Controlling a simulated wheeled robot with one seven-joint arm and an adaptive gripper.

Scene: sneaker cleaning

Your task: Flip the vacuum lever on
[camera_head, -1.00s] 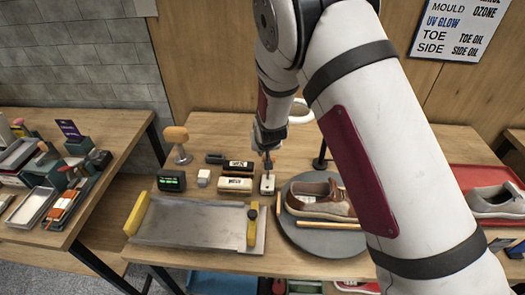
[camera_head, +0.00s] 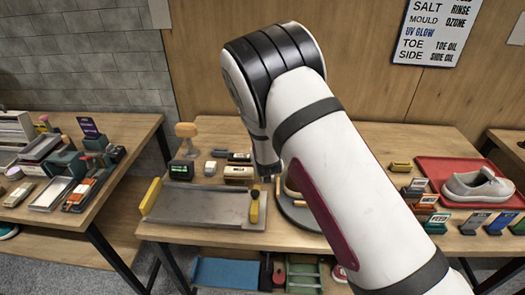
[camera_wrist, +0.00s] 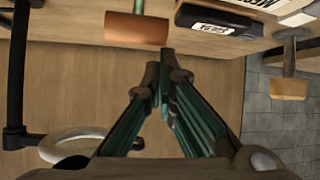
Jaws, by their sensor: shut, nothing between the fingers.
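My gripper (camera_wrist: 162,72) is shut and empty, its two green-and-grey fingers meeting at the tips. Just beyond the tips in the wrist view is an orange-brown cylindrical handle (camera_wrist: 137,28) on a green stem, apparently the lever; I cannot tell whether they touch or whether it is on or off. In the head view my arm covers the place where its small white base stood, and only the end of my gripper (camera_head: 268,178) shows there, low at the back of the table.
A dark labelled block (camera_wrist: 220,20) lies beside the handle. A black pole (camera_wrist: 15,70) and white ring (camera_wrist: 75,147) stand on the other side. In the head view, a grey metal tray (camera_head: 195,204) with yellow ends lies in front. A grey sneaker (camera_head: 477,187) sits in a red tray at right.

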